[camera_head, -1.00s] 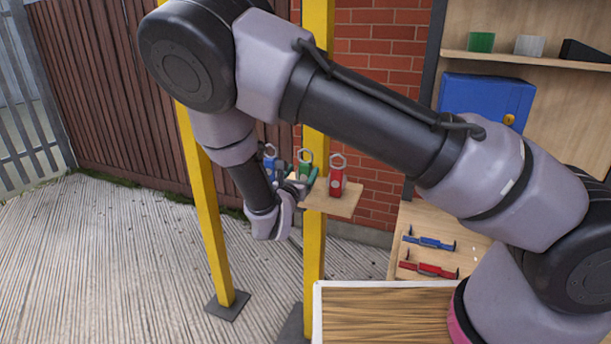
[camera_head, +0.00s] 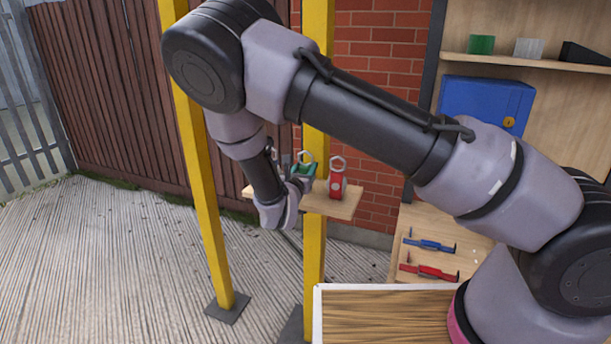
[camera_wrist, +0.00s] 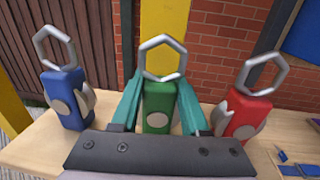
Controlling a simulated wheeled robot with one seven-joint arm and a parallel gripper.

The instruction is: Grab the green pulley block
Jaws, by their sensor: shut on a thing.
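The green pulley block (camera_wrist: 158,108), with a silver hexagonal ring on top, stands upright on a small wooden shelf (camera_wrist: 28,153) in the wrist view. My gripper (camera_wrist: 160,100) has its two teal fingers on either side of the green block, shut on it. In the head view my gripper (camera_head: 303,178) covers most of the green block, and its ring shows above. A red pulley block (camera_head: 337,180) stands just right of it, also in the wrist view (camera_wrist: 243,115). A blue pulley block (camera_wrist: 64,98) stands to the left in the wrist view; my arm hides it in the head view.
A yellow post (camera_head: 318,100) rises behind the shelf, and another yellow post (camera_head: 200,190) stands left. A blue cabinet (camera_head: 480,103) hangs at right. Blue (camera_head: 430,244) and red (camera_head: 428,270) tools lie on a board below it. The ground at left is clear.

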